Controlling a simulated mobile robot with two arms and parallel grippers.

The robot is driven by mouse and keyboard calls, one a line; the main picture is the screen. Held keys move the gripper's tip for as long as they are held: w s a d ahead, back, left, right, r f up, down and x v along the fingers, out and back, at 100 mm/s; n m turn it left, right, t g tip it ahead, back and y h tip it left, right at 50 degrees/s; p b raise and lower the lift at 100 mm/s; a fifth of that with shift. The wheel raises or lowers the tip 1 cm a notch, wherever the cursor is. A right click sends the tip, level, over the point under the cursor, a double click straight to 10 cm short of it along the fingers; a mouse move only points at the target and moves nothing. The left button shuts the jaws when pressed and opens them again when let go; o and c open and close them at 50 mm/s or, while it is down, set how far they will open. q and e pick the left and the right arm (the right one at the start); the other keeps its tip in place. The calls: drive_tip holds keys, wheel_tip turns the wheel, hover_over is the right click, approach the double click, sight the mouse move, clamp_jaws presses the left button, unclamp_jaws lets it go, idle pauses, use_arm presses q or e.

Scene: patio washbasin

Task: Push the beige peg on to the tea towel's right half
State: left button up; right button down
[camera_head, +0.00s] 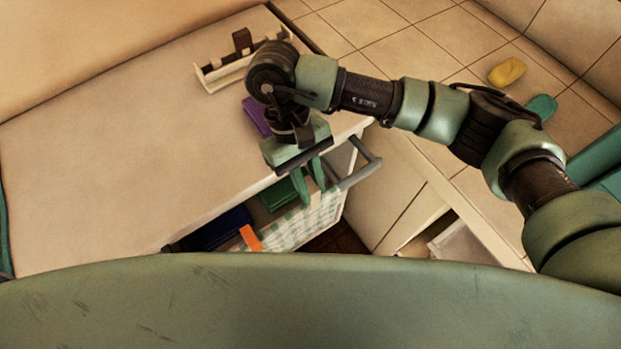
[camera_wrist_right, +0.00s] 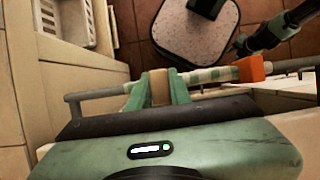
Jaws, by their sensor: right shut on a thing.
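The green-and-white checked tea towel (camera_head: 310,222) hangs over a grey rail (camera_head: 361,172) at the counter's front; its top also shows in the right wrist view (camera_wrist_right: 212,75). An orange peg (camera_head: 250,238) sits at the towel's left end; it also shows in the right wrist view (camera_wrist_right: 251,68). My right gripper (camera_head: 309,190) points down at the rail. In the wrist view the green fingers are shut on the beige peg (camera_wrist_right: 158,87), with the towel beside them. The head view hides the peg; I cannot tell if it touches the cloth. What looks like my left gripper (camera_wrist_right: 240,43) is small and dark.
The pale counter (camera_head: 130,150) is mostly clear. A purple block (camera_head: 255,116) and a cream rack (camera_head: 224,75) stand near its far right. Blue (camera_head: 222,228) and green (camera_head: 279,195) items lie behind the towel. A yellow object (camera_head: 507,71) lies on the tiles.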

drive_tip(key=shift+f, duration=0.95)
drive_tip(key=shift+f+b, duration=1.25)
drive_tip(key=shift+b, duration=0.5)
drive_tip(key=c, duration=1.2)
unclamp_jaws()
drive_tip(key=shift+c, duration=0.2)
drive_tip(key=b+v, duration=0.1)
drive_tip(key=v, duration=0.6)
drive_tip(key=shift+r, duration=0.4)
